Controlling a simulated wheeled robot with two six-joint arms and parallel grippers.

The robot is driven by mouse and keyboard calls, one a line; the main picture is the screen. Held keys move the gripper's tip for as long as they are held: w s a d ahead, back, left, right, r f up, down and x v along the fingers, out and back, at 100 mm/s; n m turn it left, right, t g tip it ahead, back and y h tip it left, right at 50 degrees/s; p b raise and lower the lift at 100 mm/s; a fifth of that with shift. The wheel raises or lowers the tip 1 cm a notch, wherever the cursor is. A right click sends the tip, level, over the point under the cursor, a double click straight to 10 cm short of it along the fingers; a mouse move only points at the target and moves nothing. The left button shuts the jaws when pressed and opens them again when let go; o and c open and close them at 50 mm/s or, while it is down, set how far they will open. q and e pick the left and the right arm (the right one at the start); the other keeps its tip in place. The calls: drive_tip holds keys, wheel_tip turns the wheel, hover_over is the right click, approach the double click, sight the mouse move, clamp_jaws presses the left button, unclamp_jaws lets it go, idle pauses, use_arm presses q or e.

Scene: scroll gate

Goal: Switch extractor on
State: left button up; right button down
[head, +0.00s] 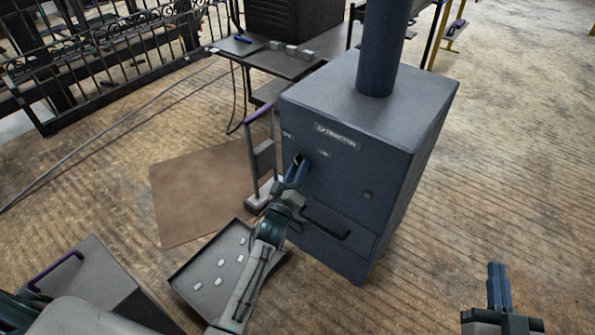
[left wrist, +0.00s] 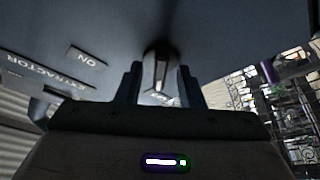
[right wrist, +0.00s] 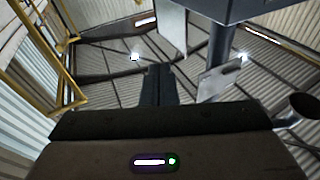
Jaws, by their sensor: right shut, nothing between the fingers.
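The extractor (head: 420,150) is a dark blue-grey cabinet with a pipe on top. Its front has an EXTRACTOR label (head: 337,136), an OFF label (head: 287,133) at the left and an ON label (head: 324,153) to its right. My left gripper (head: 298,163) is at the front panel just below these labels and covers the switch there. In the left wrist view a switch lever (left wrist: 158,66) sticks out between the two open fingers, with gaps visible on both sides; the ON label (left wrist: 84,57) is to its left. My right gripper (head: 497,285) is shut and empty, far right of the extractor.
A tray (head: 185,280) with several small light pieces lies on the floor left of my left arm. A stand with a purple handle (head: 258,113) is close left of the extractor. A table (head: 275,62) stands behind. The floor at right is clear.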

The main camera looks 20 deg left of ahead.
use_arm(q)
clamp_jaws()
use_arm(e)
drive_tip(key=shift+f, duration=0.15)
use_arm(q)
drive_tip(key=m+h+p, duration=0.1)
drive_tip(key=m+h, duration=0.1)
drive_tip(key=m, duration=0.3)
drive_tip(key=m+g+h+p, duration=0.1)
drive_tip(key=m+h, duration=0.2)
drive_tip(key=m, duration=0.2)
drive_tip(key=m+h+p, duration=0.2)
drive_tip(key=m+h, duration=0.1)
drive_tip(key=m, duration=0.3)
drive_tip(key=shift+w+a+g, duration=0.1)
drive_tip(key=shift+a+g, duration=0.2)
drive_tip(key=shift+m+g+h+p, duration=0.4)
drive_tip(key=shift+m+g+h, duration=0.2)
drive_tip(key=shift+m, duration=1.05)
drive_tip(key=shift+m+g+h+p, duration=0.35)
drive_tip(key=shift+m+g+h, duration=0.2)
drive_tip(key=shift+m, duration=1.1)
use_arm(e)
drive_tip(key=s+f+g, duration=0.9)
drive_tip(key=f+g, duration=0.3)
drive_tip(key=f, duration=0.1)
drive_tip(key=shift+s+a+f, duration=0.25)
drive_tip(key=shift+s+a, duration=0.05)
use_arm(q)
drive_tip(key=shift+f, duration=0.1)
